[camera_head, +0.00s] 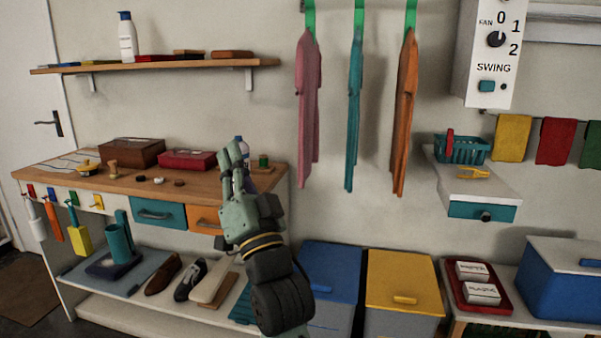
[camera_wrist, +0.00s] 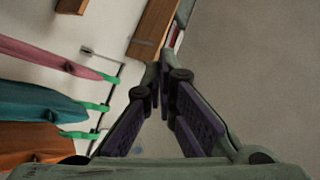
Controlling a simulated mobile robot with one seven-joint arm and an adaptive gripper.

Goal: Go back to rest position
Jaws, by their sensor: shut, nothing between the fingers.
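My gripper (camera_head: 235,160) is raised in the middle of the head view, in front of the right end of the wooden table. It points upward and its fingers are shut with nothing held. In the wrist view the fingers of my gripper (camera_wrist: 163,72) converge to a closed tip against the wall and shelf. My arm hides part of the table's right end and part of the blue bin behind it.
A wooden table (camera_head: 60,180) with boxes stands at left, under a wall shelf (camera_head: 200,66). Pink (camera_head: 307,110), teal (camera_head: 354,110) and orange (camera_head: 404,110) garments hang right of my gripper. Blue (camera_head: 340,258) and yellow (camera_head: 400,275) bins stand below.

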